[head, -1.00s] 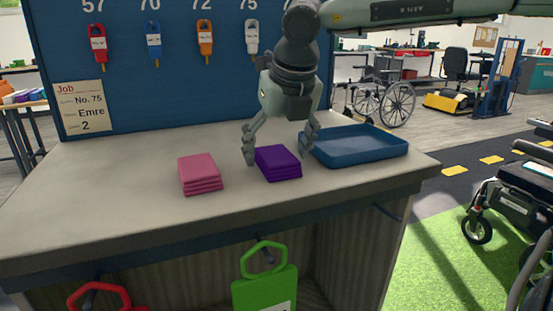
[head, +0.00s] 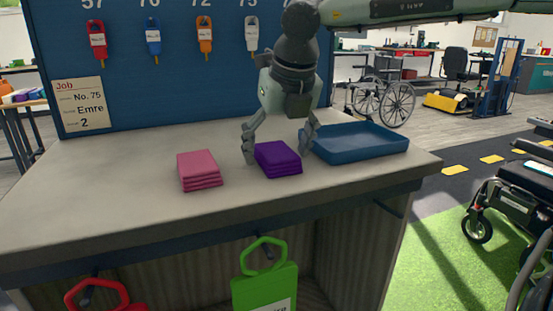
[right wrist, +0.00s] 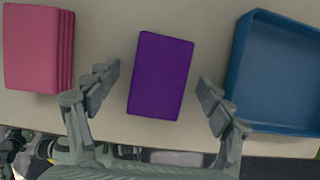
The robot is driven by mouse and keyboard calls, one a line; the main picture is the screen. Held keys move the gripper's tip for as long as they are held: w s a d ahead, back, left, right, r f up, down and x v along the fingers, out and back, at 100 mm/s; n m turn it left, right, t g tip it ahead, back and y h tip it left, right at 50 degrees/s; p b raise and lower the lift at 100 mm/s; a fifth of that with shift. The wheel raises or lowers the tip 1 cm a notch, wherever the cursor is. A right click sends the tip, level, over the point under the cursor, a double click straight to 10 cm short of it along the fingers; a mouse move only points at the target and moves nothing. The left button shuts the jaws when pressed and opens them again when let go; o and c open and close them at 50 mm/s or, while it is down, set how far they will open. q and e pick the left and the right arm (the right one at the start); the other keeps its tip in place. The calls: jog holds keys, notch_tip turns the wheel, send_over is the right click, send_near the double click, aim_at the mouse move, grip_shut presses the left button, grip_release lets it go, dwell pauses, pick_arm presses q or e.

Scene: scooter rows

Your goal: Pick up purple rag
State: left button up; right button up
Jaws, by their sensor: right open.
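The purple rag (head: 278,159) is a folded stack lying on the workbench (head: 110,182), between a pink rag stack and a blue tray. My right gripper (head: 280,158) is open, pointing down, with one finger on each side of the purple rag. In the right wrist view the purple rag (right wrist: 161,76) lies between the open fingers (right wrist: 160,88), with a gap on both sides. I cannot tell exactly how high the fingertips are above the bench. My left gripper is not in view.
A pink folded rag stack (head: 200,171) lies left of the purple one. A blue tray (head: 372,153) stands close on the right, beside the right finger. A blue board (head: 180,95) with hanging key tags rises behind. The bench's left part is clear.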

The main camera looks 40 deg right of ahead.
jog(key=shift+f, duration=0.1)
dwell(0.5)
jog(key=c, duration=1.1)
jog(key=shift+c, duration=0.2)
